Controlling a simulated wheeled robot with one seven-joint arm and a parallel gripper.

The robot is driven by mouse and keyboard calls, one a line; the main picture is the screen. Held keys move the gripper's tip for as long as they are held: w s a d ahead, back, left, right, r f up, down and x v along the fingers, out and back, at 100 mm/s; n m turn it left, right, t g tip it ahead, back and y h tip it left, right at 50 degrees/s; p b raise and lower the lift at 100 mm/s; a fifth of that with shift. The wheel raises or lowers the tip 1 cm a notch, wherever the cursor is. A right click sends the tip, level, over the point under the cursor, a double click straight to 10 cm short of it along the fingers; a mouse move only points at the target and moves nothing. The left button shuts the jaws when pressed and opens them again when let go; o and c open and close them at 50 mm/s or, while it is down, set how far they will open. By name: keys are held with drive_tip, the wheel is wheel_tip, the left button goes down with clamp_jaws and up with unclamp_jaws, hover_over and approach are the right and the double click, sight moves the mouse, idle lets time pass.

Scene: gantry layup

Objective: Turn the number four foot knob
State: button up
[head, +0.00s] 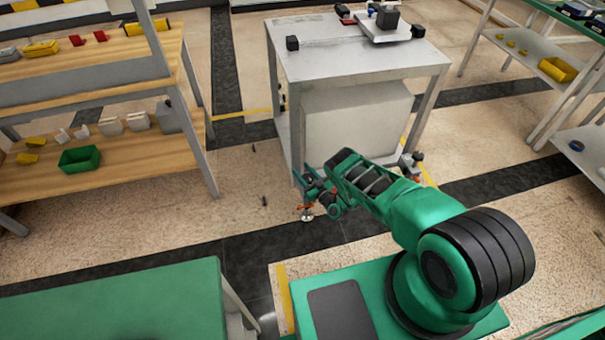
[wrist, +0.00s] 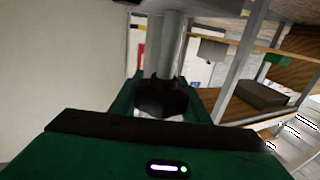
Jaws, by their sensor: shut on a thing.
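A grey metal table (head: 355,50) stands on feet near the middle of the head view. My gripper (head: 309,198) is down at the foot of its near left leg (head: 296,150). In the wrist view my gripper (wrist: 163,112) has its green fingers on both sides of a dark knob (wrist: 160,95), shut on it. The knob sits at the end of a metal post (wrist: 163,45). In the head view a small pale foot pad (head: 307,217) shows on the floor below the gripper. The knob is mostly hidden there, and no number is legible.
A wooden shelf bench (head: 110,180) with a green bin (head: 79,159) stands at the left. A green-topped table (head: 120,305) is at the front left. A shelf rack with a yellow bin (head: 558,69) stands at the right. Floor left of the foot is mostly clear.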

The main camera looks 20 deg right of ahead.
sight(308, 183)
drive_tip(key=shift+d, duration=0.15)
drive_tip(key=m+h, duration=0.2)
drive_tip(key=h, duration=0.1)
drive_tip(key=d+m+t+h, duration=0.1)
drive_tip(key=h, duration=0.1)
drive_tip(key=shift+d+m+h, duration=0.15)
drive_tip(key=shift+m+h, duration=0.25)
drive_tip(key=shift+s+d+f+m+g+h, duration=0.1)
drive_tip(key=shift+d+m+g+h, duration=0.1)
drive_tip(key=shift+m+h, duration=0.65)
drive_tip(key=shift+d+r+m+g+h, duration=0.15)
drive_tip(key=shift+m+h, duration=0.25)
drive_tip(key=shift+h, duration=0.8)
drive_tip(key=shift+s+d+f+m+g+h, duration=0.1)
drive_tip(key=shift+d+f+m+g+h, duration=0.1)
drive_tip(key=shift+m+h, duration=0.65)
drive_tip(key=o, duration=1)
drive_tip(key=shift+o, duration=0.2)
drive_tip(key=shift+w, duration=0.1)
drive_tip(key=v, duration=1)
drive_tip(key=shift+s+a, duration=0.3)
drive_tip(key=shift+s, duration=0.05)
